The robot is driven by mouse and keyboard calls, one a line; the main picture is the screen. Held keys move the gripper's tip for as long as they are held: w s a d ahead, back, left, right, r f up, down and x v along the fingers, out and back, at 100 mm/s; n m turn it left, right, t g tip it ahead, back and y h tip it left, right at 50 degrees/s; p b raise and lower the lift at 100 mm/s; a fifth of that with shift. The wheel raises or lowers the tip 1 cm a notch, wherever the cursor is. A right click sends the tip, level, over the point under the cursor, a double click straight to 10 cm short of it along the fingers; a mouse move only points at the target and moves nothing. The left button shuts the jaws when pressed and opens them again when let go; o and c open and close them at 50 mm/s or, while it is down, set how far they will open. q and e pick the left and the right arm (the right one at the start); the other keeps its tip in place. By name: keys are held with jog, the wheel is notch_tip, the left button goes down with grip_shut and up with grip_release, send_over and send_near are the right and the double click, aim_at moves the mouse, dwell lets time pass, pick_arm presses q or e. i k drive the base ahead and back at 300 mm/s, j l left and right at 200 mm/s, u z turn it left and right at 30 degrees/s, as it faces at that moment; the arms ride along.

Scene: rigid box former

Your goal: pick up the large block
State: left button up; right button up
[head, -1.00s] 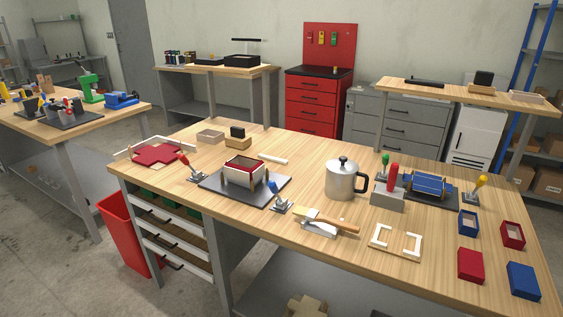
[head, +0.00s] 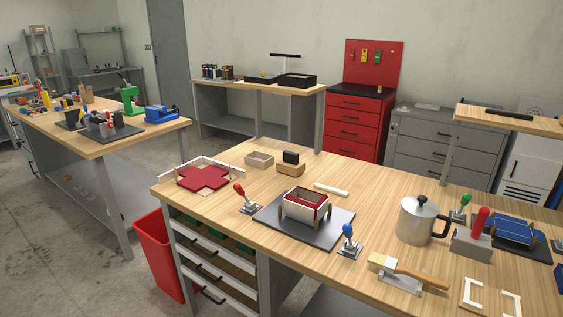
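Neither of my grippers is in view. I cannot tell for certain which thing is the large block. A wooden block with a dark top part (head: 291,163) stands towards the back of the near bench, clear of my arms. In front of it, a white box with a red inside (head: 306,204) sits between wooden posts on a dark plate (head: 273,228). A red cross-shaped sheet (head: 203,177) lies at the bench's left end by pale guide strips.
Red-handled (head: 246,199) and blue-handled (head: 348,242) clamps flank the dark plate. A shallow open box (head: 259,160) stands left of the wooden block, a white strip (head: 331,190) to its right.

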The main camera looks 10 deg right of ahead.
aim_at(290, 164)
jog(key=i+j+z, duration=0.15)
jog(key=i+j, duration=1.35)
jog(key=j, duration=0.15)
